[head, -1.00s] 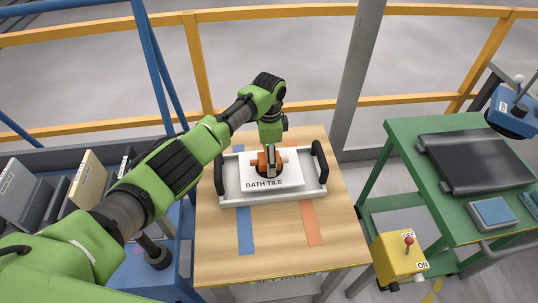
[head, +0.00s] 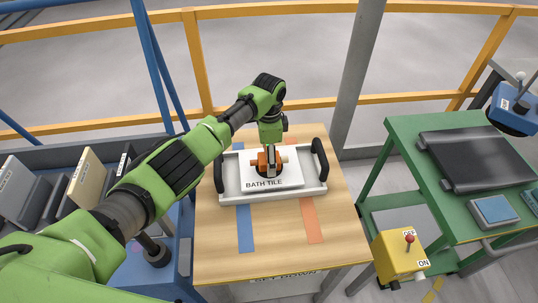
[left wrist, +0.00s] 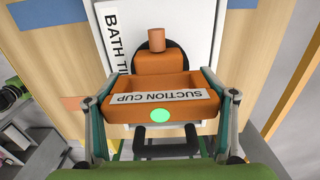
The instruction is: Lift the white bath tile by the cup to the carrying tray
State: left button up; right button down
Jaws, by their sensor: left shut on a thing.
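The white bath tile (head: 287,181), labelled BATH TILE, lies flat inside the carrying tray (head: 311,191), a pale tray with black handles at its two sides. The orange suction cup (head: 257,160) sits on top of the tile. My left gripper (head: 270,160) is shut on the suction cup's body from above. In the left wrist view the fingers hold the orange block labelled SUCTION CUP (left wrist: 160,98), with a green round spot on it, and the tile (left wrist: 116,22) shows beyond. The cup's underside is hidden. My right gripper is not in view.
The tray stands on a wooden table (head: 220,262) with blue and orange strips. A bin of upright slabs (head: 85,180) is at the left. A green table (head: 400,130) and a yellow switch box (head: 400,258) are at the right. Yellow rails run behind.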

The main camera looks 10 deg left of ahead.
pick_arm(q)
jog(key=shift+w+f+b, duration=0.1)
jog(key=shift+f+b, duration=0.5)
jog(key=shift+f, duration=0.3)
jog(key=shift+o, duration=0.2)
jog(key=o, duration=1.6)
